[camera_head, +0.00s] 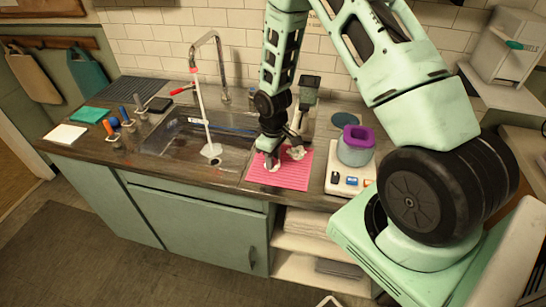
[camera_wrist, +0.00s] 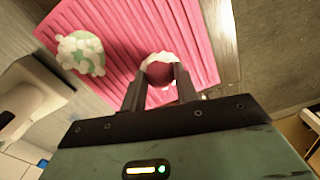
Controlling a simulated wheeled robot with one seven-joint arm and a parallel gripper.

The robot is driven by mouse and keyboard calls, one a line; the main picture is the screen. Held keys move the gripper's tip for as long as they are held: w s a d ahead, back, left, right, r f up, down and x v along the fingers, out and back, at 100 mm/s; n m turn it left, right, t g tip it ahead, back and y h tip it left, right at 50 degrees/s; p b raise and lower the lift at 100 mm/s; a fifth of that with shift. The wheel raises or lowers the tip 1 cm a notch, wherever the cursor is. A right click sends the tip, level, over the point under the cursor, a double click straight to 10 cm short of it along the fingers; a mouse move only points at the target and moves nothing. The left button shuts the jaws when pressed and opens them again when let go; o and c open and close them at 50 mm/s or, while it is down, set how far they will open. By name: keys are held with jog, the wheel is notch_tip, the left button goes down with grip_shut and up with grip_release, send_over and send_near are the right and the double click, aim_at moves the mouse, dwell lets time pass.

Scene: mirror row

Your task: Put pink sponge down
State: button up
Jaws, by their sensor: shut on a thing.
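My gripper (camera_head: 270,155) points down over the ridged pink mat (camera_head: 293,178) on the counter, right of the sink. In the wrist view its two fingers (camera_wrist: 159,80) are closed on the pink sponge (camera_wrist: 160,70), which has white foam around its edge. In the head view the foamy sponge (camera_head: 272,167) shows just below the fingers, at or just above the mat; I cannot tell if it touches. A second foam-covered sponge, pale green (camera_wrist: 88,60), lies on the mat to the left in the wrist view.
The sink (camera_head: 190,145) with its tap (camera_head: 215,60) is left of the mat. A grey pot with a purple rim (camera_head: 356,145) stands on a white board (camera_head: 340,187) to the right. The mat's front part is bare.

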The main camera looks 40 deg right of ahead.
jog(key=o, duration=1)
jog(key=shift+f, duration=0.15)
notch_tip(320, 180, up, 12)
jog(key=b, duration=0.2)
jog(key=s+a+r+n, duration=0.1)
jog(key=s+a+r, duration=0.3)
jog(key=a, duration=0.4)
jog(key=s+a+r+n, duration=0.1)
jog(key=s+a+r, duration=0.3)
jog(key=a, duration=0.4)
jog(key=shift+n+y, duration=0.3)
jog(key=shift+n, duration=0.3)
jog(key=s+a+r, duration=0.1)
jog(key=s+a, duration=0.2)
jog(key=s, duration=0.2)
jog(key=s+a+r, duration=0.1)
jog(key=s+a, duration=0.1)
jog(key=s, duration=0.3)
jog(key=s+a+r, duration=0.1)
jog(key=s+a, duration=0.2)
jog(key=s, duration=0.3)
jog(key=shift+a+r+b, duration=0.2)
jog(key=shift+a+b, duration=0.1)
